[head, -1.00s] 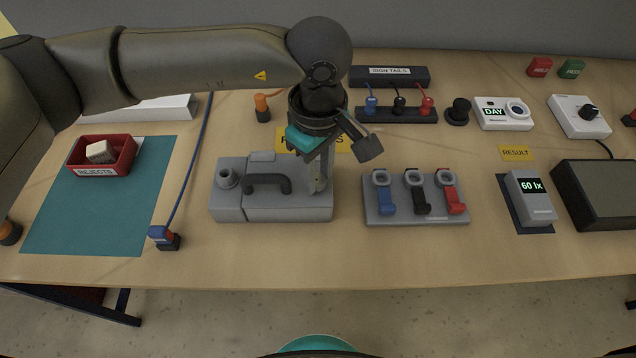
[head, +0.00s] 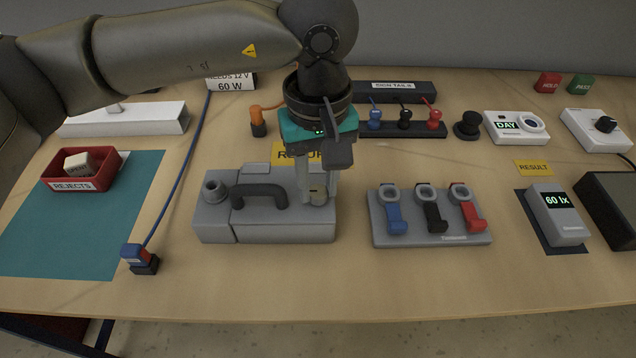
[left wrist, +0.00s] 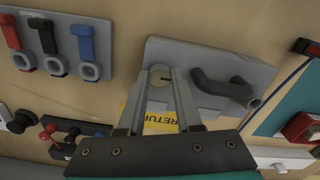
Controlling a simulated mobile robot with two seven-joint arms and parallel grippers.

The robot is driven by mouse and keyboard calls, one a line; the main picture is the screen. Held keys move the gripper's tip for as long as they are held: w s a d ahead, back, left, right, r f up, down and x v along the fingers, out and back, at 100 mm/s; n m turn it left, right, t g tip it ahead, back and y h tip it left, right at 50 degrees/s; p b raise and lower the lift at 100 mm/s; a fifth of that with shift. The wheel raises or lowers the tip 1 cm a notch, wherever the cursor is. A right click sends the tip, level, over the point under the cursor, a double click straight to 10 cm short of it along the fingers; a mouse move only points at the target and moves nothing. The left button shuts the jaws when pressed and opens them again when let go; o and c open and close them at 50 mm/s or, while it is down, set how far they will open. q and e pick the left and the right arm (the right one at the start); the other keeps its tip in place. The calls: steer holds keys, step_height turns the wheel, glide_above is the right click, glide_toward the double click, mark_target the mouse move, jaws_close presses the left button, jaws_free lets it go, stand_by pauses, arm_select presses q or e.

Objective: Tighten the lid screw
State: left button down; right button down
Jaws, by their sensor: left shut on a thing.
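The grey box (head: 270,226) stands on the table in the head view, with a dark arched handle (head: 258,194) and a short round post (head: 214,191) on its left part. My left gripper (head: 317,198) points down at the right end of the box and is shut on the lid screw. In the left wrist view the round slotted head of the lid screw (left wrist: 161,78) shows between the two fingertips. The fingers hide most of the screw in the head view. My right gripper is not in view.
A grey stand (head: 430,236) with blue, black and red clips is right of the box. A yellow label (head: 286,154) lies behind it. A red rejects tray (head: 92,176) is on the left, and a 60 lx meter (head: 557,212) is on the right.

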mark_target(318, 191)
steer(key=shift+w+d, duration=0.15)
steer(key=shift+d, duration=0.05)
arm_select(q)
steer(key=c, duration=0.6)
jaws_free()
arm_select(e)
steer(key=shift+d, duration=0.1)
arm_select(q)
steer(key=shift+r, duration=0.1)
step_height(318, 191, up, 15)
steer(key=shift+r+p, duration=0.1)
steer(key=shift+p, duration=0.85)
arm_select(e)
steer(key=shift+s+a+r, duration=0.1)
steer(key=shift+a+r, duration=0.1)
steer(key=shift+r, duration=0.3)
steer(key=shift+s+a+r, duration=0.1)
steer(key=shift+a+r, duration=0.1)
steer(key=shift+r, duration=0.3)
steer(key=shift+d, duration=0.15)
